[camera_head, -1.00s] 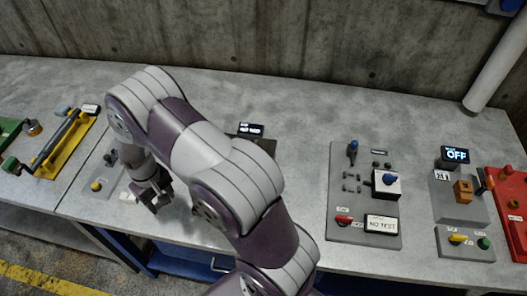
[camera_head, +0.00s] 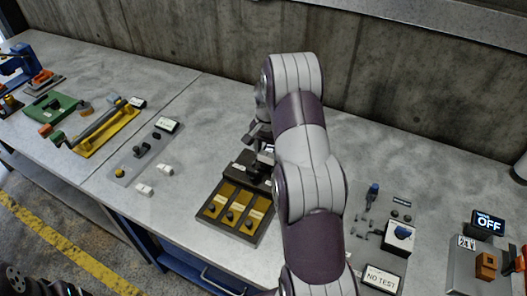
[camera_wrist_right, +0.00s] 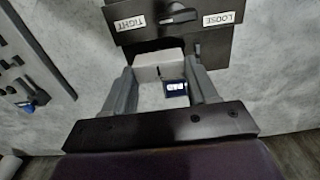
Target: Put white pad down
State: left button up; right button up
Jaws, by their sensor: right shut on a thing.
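My right gripper (camera_head: 260,132) is over the back of the dark fixture (camera_head: 213,222), partly hidden by my own arm in the head view. In the right wrist view my gripper (camera_wrist_right: 163,88) is shut on a white pad (camera_wrist_right: 158,74), which sits between its two grey fingers. I cannot tell whether the pad touches the fixture. The pad cannot be made out in the head view.
Two small white pieces (camera_head: 145,188) lie left of the fixture, near a grey panel (camera_head: 128,172). A yellow tray (camera_head: 97,143) and green device (camera_head: 55,108) are farther left. A panel with a NO TEST display (camera_head: 381,278) is at right. The table's back is clear.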

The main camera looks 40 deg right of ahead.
jog(key=w+d+f, duration=0.1)
jog(key=w+f, duration=0.1)
jog(key=w, duration=0.1)
jog(key=w+d+f+p, duration=0.1)
jog(key=shift+w+d+f, duration=0.2)
jog(key=shift+w+d, duration=0.15)
notch_tip(320, 180, down, 4)
jog(key=shift+a+r+p, duration=0.1)
jog(key=shift+r+p, duration=0.15)
jog(key=shift+p, duration=0.65)
jog(key=shift+s+f, duration=0.1)
jog(key=shift+f, duration=0.35)
jog(key=shift+f+b, duration=0.35)
jog(key=shift+b, duration=0.3)
jog(key=shift+f, duration=0.1)
jog(key=o, duration=1.1)
jog(key=shift+c, duration=0.2)
